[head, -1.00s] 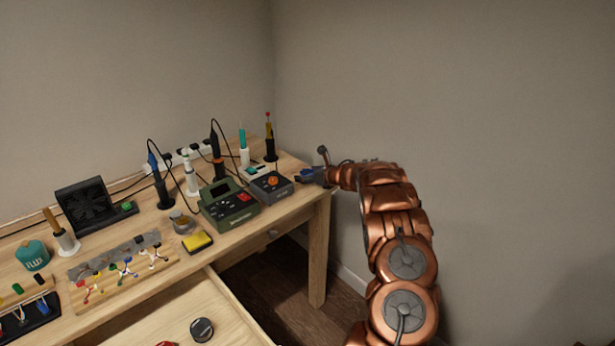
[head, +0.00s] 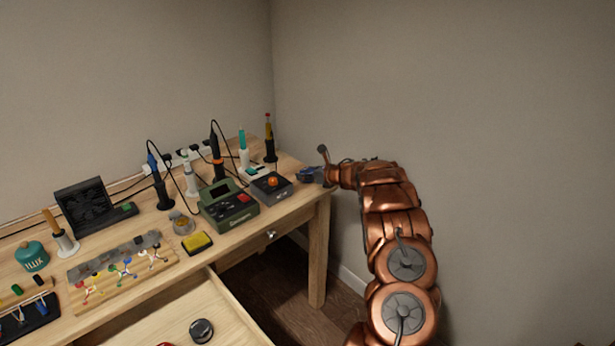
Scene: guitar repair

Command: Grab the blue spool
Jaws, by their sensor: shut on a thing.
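My gripper (head: 318,176) is at the right end of the workbench, at the end of my copper-coloured arm. It is shut on a small dark blue thing, which looks like the blue spool (head: 308,174). The spool is small in the head view and partly hidden by the fingers. It shows by the table's right edge, just right of the grey station with an orange knob. I cannot tell whether it touches the tabletop.
The wooden workbench (head: 290,209) holds a grey station (head: 271,186), a green soldering station (head: 229,205), and several irons in stands. An open drawer (head: 232,309) below holds a black round thing (head: 201,330) and part of a red one. Bare wall is at right.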

